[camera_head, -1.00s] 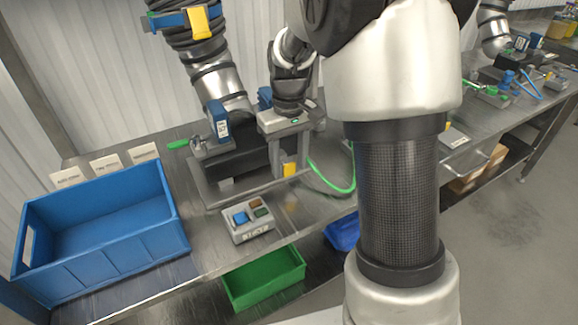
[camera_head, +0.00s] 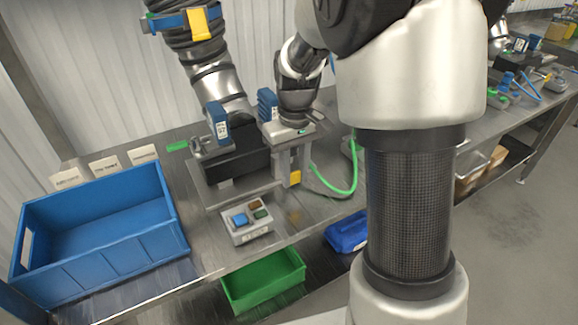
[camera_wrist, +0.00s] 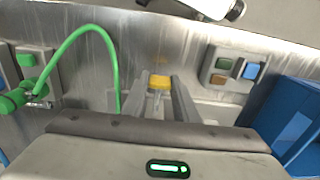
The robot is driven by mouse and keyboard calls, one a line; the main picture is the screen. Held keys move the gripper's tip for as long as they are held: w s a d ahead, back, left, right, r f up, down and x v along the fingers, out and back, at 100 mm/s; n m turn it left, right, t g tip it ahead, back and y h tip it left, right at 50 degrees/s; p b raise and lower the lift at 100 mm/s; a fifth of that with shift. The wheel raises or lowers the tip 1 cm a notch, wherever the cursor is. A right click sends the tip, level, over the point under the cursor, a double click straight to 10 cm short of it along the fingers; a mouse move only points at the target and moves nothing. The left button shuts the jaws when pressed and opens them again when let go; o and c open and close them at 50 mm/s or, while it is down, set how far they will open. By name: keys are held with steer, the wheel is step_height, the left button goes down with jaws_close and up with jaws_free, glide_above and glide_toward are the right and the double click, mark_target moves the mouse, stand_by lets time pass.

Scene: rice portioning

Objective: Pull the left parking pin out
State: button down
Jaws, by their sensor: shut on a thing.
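My gripper (camera_head: 292,178) points down at the right end of the bench fixture (camera_head: 235,163), its fingers closed around a pin with a yellow head (camera_head: 296,177). In the wrist view the yellow head (camera_wrist: 158,81) shows between my two fingertips (camera_wrist: 159,80), with a thin pale shank running back from it. The pin stands in front of the fixture's right end in the head view. I cannot tell whether its shank still sits in a hole, as my gripper hides that part. The fixture has a dark block on a grey base.
A grey button box (camera_head: 247,224) stands just in front of the fixture. A blue bin (camera_head: 100,230) fills the bench's left side. A green hose (camera_head: 345,188) loops right of my gripper. Green (camera_head: 262,280) and blue (camera_head: 346,232) bins sit below. Bare bench shows between box and hose.

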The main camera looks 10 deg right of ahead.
steer(key=shift+s+d, duration=0.2)
steer(key=shift+s, duration=0.35)
steer(key=c, duration=1.4)
jaws_free()
steer(key=shift+s, duration=0.15)
steer(key=shift+r, duration=0.15)
step_height(320, 180, up, 17)
steer(key=p, duration=0.3)
steer(key=shift+r, duration=0.1)
